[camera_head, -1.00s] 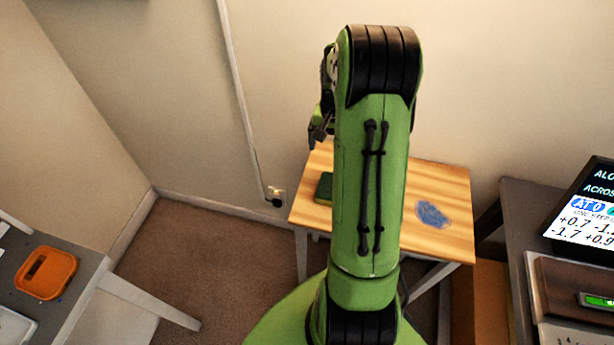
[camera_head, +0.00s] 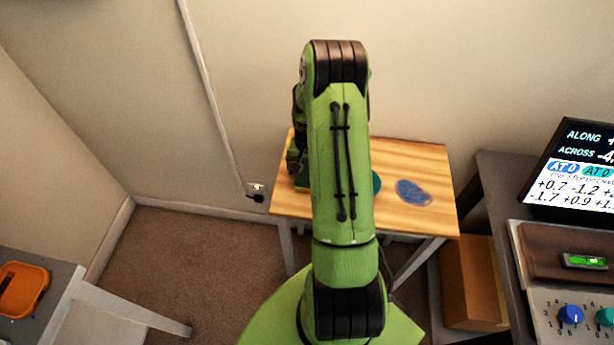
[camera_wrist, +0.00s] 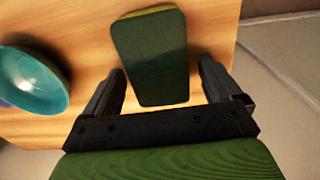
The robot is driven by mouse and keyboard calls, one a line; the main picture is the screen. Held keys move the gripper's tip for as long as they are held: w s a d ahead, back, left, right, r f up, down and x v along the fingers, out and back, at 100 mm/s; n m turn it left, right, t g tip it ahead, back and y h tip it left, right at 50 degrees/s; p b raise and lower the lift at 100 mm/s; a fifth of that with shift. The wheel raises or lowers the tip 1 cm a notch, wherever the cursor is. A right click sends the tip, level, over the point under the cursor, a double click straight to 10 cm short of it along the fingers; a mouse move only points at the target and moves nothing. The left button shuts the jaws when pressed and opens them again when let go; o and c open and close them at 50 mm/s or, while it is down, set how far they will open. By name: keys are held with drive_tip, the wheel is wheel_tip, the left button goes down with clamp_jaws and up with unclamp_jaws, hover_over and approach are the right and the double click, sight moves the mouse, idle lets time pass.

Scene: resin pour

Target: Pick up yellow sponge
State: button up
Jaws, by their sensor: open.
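The sponge (camera_wrist: 150,58) lies on the wooden table (camera_wrist: 85,20). It has a dark green top and a thin yellow layer showing along its far edge. My gripper (camera_wrist: 161,78) is open above the table, with one finger on each side of the sponge's near part in the wrist view. I cannot tell whether the fingers touch it. In the head view my gripper (camera_head: 293,160) is beside the sponge (camera_head: 301,187), which is mostly hidden by my arm.
A teal bowl (camera_wrist: 36,88) stands left of the sponge in the wrist view. In the head view a blue patch (camera_head: 413,192) lies on the table's right. A dark desk with a screen (camera_head: 575,170) is at right, above a cardboard box (camera_head: 467,285). An orange tray (camera_head: 20,288) is at left.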

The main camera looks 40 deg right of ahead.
drive_tip(key=shift+c, duration=0.4)
drive_tip(key=c, duration=0.9)
drive_tip(key=shift+r, duration=0.15)
drive_tip(key=shift+c, duration=0.2)
wheel_tip(320, 180, up, 10)
drive_tip(key=shift+f+p, duration=0.1)
drive_tip(key=shift+p, duration=0.8)
